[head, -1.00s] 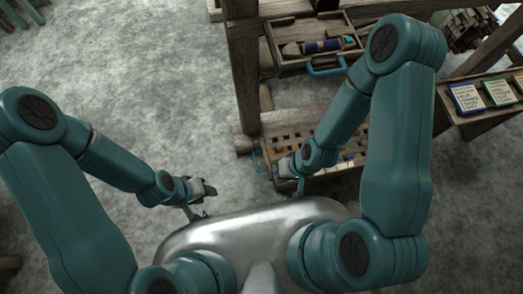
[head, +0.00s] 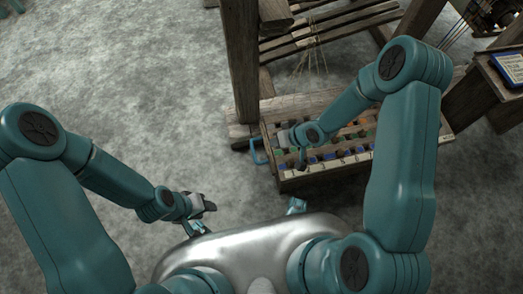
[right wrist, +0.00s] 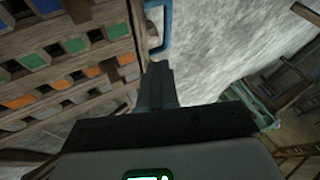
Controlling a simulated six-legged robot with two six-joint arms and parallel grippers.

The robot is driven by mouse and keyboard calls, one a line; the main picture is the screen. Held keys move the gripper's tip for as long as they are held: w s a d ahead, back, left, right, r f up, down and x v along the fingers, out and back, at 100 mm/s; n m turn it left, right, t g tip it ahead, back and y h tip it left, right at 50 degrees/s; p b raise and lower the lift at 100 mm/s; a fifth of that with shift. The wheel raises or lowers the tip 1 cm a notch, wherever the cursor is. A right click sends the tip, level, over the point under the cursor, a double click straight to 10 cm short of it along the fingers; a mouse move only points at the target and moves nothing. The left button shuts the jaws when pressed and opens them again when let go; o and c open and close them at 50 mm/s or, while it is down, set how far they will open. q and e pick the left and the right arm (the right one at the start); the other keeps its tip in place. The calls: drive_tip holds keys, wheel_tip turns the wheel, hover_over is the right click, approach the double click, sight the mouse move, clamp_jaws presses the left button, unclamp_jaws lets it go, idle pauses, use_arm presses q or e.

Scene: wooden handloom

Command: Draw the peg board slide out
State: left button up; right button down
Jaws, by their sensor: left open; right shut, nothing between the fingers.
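The peg board slide (head: 322,175) is a wooden board with rows of holes and coloured pegs, low in the loom at right of centre. My right forearm hides part of it. A blue handle (head: 256,151) stands off its left end. My right gripper (head: 281,139) is shut and empty, close to that end and just right of the handle. In the right wrist view, the board (right wrist: 68,82) fills the left side and the blue handle (right wrist: 158,30) lies just beyond my shut fingertips, apart from them. My left gripper (head: 208,206) is open and empty over the floor.
A wooden loom post (head: 241,62) rises behind the handle, on a foot beam. Loom bars with hanging cords (head: 315,45) lie above the board. A small shelf with a blue-framed card (head: 508,68) is at the right. The grey floor on the left is clear.

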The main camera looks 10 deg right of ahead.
drive_tip(key=shift+r, duration=0.1)
drive_tip(key=b+x, duration=0.3)
drive_tip(key=x, duration=0.7)
drive_tip(key=shift+b, duration=0.35)
drive_tip(key=a+b, duration=0.1)
drive_tip(key=a, duration=0.5)
drive_tip(key=shift+w+a+b, duration=0.25)
drive_tip(key=shift+w+b, duration=0.05)
drive_tip(key=shift+w, duration=0.1)
